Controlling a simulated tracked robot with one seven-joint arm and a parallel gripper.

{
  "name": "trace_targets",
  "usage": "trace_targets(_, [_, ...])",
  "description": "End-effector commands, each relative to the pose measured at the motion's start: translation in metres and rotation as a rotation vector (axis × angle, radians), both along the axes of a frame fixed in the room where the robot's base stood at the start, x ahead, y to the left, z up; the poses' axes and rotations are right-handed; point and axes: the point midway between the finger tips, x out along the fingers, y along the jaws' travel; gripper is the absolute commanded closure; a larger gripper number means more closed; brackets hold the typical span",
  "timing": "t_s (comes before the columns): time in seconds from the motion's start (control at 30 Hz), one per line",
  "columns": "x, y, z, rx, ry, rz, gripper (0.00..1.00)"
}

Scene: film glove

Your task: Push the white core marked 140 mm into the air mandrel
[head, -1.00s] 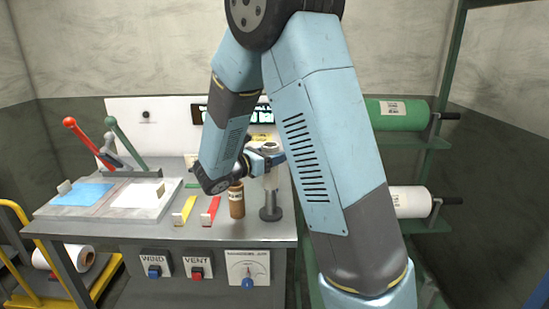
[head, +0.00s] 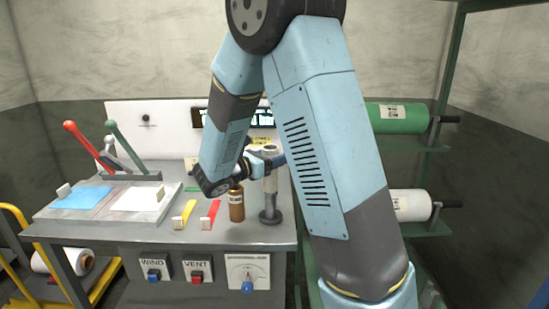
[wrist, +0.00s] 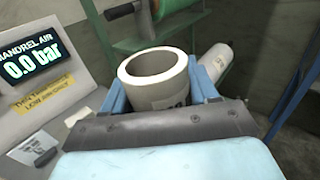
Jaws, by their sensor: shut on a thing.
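My gripper (head: 267,161) is shut on a hollow white core (wrist: 160,85), with a blue finger on each side of it in the wrist view. The core stands upright, and its open top faces the wrist camera. A dark printed mark shows on its side, but I cannot read it. In the head view the core (head: 270,183) is in line with a grey upright post on a round base (head: 270,215), which appears to be the air mandrel. I cannot tell whether the core is around the post or just above it. My arm hides part of the gripper.
Red (head: 210,214) and yellow (head: 184,214) strips lie farther left. A display (wrist: 28,60) reads 0.0 bar. Green (head: 397,116) and white (head: 410,205) rolls sit on the right rack.

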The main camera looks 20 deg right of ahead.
Motion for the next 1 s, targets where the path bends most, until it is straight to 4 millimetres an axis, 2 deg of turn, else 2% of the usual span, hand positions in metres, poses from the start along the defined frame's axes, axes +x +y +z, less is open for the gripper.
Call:
trace_targets(0.57, [0.0001,0.0,-0.0004,0.0,0.0,0.0,0.71])
trace_targets(1.0, [0.0001,0.0,-0.0089,0.0,0.001,0.0,0.71])
